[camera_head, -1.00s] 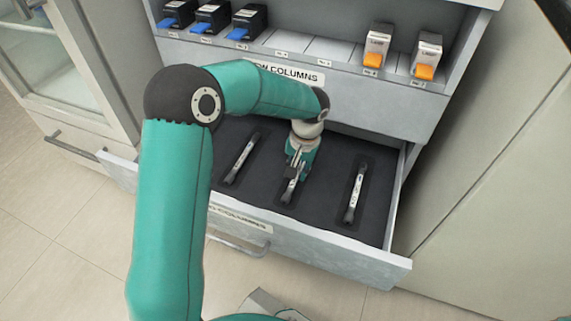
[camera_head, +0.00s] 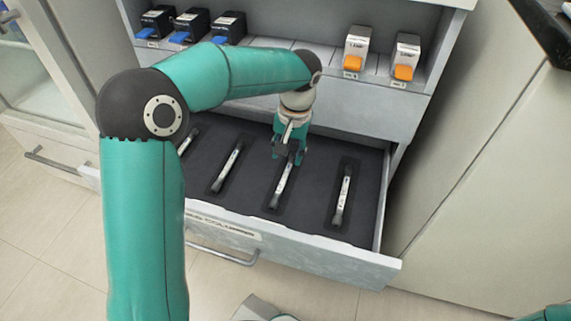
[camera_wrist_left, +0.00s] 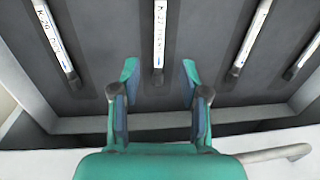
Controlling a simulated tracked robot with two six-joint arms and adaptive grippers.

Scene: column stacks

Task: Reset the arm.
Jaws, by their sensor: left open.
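My left gripper (camera_head: 288,150) is open and empty above the drawer, over the far end of a slim white column (camera_head: 283,185) lying in its dark slot. In the left wrist view, the open fingers (camera_wrist_left: 160,78) are apart, with that column (camera_wrist_left: 159,35) lying beyond the gap between them. My teal left arm spans the left and top of the head view. My right gripper is not in view.
The open drawer (camera_head: 300,253) holds more columns (camera_head: 342,196) in a dark lining. The shelf above carries black boxes with blue tabs (camera_head: 187,27) and white boxes with orange tabs (camera_head: 404,58). A cabinet panel (camera_head: 480,140) stands at right.

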